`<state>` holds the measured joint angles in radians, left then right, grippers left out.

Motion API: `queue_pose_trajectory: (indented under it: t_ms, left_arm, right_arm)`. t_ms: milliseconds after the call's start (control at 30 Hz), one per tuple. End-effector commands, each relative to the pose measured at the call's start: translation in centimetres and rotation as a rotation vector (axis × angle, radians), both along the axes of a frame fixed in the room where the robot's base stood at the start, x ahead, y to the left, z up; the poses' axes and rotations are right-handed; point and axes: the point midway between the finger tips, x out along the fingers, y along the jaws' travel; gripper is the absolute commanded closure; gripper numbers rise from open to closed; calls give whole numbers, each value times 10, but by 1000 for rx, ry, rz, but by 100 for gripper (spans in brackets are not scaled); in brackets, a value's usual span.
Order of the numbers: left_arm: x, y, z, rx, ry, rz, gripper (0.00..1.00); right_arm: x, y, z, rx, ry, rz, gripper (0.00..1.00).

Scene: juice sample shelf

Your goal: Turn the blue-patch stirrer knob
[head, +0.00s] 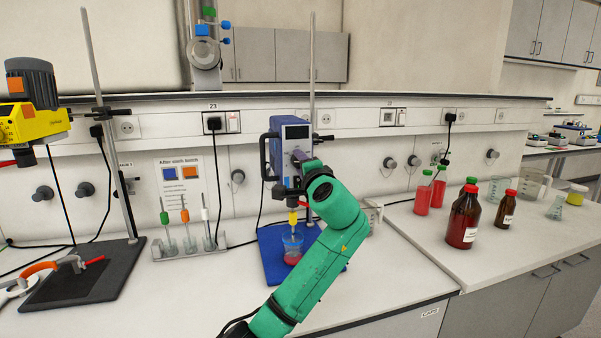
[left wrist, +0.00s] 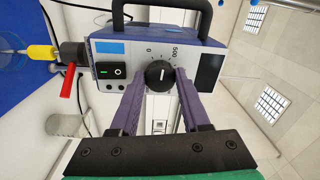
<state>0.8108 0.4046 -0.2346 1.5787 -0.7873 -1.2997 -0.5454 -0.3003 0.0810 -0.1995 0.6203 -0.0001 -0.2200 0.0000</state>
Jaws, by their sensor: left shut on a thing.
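The blue stirrer (head: 289,130) hangs on a rod stand above a blue base plate (head: 273,266). In the left wrist view its front carries a blue patch (left wrist: 110,47), a switch with a green mark (left wrist: 110,71) and a black knob (left wrist: 158,74). The knob has a white pointer line and a scale marked 0 and 500. My left gripper (head: 299,158) is at the stirrer's front. In the left wrist view its purple fingers (left wrist: 160,80) are shut on the knob, one on each side. In the head view my green arm hides the knob. My right gripper is not in view.
A beaker with red liquid (head: 293,253) stands under the stirrer. A yellow stirrer with an orange patch (head: 32,118) is at the left. A rack of paddles (head: 186,247) stands between them. Red bottles (head: 437,190) and brown bottles (head: 464,218) stand on the right bench.

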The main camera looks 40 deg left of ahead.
Motion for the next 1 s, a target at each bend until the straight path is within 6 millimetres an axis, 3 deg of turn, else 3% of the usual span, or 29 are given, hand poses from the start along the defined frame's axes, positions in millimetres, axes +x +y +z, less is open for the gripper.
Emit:
queue_pose_trajectory:
  t_ms: [700, 733, 800, 1000]
  left_arm:
    - [0, 0, -2, -53, -67, 1, 100]
    - [0, 0, -2, -53, -67, 1, 46]
    - [0, 0, -2, -52, -68, 1, 24]
    - [0, 0, -1, -50, -69, 0, 24]
  right_arm:
    - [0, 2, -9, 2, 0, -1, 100]
    - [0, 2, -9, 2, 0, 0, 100]
    - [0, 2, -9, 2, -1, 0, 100]
    - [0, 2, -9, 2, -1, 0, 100]
